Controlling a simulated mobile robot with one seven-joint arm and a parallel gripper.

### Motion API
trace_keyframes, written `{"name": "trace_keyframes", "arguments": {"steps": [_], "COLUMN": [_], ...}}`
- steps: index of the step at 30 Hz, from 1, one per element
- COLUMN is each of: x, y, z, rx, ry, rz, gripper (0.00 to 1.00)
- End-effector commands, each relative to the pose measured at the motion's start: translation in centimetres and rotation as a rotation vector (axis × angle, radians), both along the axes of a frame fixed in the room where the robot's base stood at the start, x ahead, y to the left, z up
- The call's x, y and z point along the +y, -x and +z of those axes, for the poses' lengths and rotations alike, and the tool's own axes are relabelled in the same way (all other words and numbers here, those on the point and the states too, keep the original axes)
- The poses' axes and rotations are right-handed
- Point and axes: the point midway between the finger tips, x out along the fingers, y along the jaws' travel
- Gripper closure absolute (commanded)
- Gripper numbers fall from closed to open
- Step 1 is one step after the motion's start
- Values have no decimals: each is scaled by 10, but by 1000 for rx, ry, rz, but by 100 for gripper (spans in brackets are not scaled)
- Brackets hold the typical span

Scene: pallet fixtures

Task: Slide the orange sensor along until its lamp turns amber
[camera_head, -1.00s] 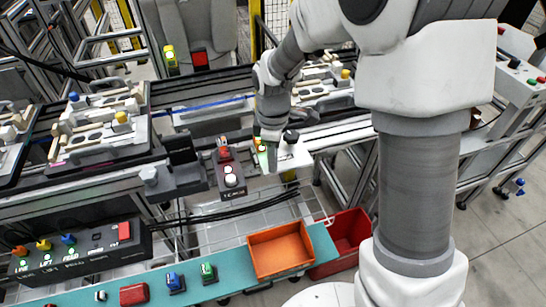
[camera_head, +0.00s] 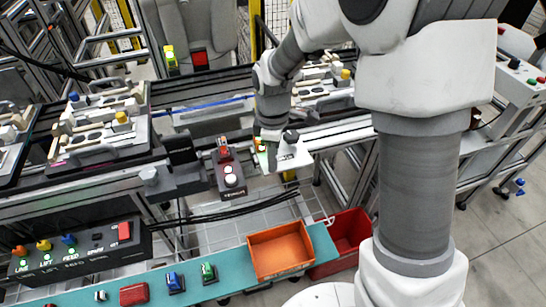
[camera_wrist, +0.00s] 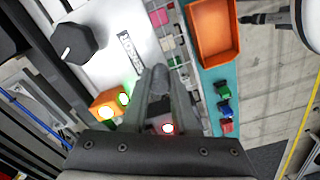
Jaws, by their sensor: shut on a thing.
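The orange sensor (camera_wrist: 101,100) is a small block left of my fingers in the wrist view, with one yellow-amber lit spot and one green lit spot. In the head view the sensor (camera_head: 259,140) is small and partly hidden by my wrist. My gripper (camera_wrist: 157,88) is shut on a dark grey round-ended piece between its fingers; whether this piece joins the sensor cannot be told. It also shows in the head view (camera_head: 271,150), at the edge of a white plate (camera_head: 292,156). The plate, lettered in the wrist view, carries a black knob (camera_wrist: 78,42).
A dark box with lit lamps (camera_head: 229,176) stands just left of my gripper. An orange tray (camera_head: 281,252) sits on a teal shelf (camera_head: 95,297) in front, beside a red bin (camera_head: 350,228). Fixture pallets (camera_head: 100,130) line the rail at left.

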Motion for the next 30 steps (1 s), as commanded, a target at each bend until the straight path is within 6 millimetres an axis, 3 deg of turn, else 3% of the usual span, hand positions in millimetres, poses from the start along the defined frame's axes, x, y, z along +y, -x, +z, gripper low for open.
{"name": "trace_keyframes", "arguments": {"steps": [7, 21, 30], "x": [-15, -116, -146], "y": [-4, -33, -42], "z": [1, 2, 1], "rx": [-1, -1, -2], "ry": [1, 1, 2], "rz": [-4, -7, -2], "gripper": [100, 100, 100]}}
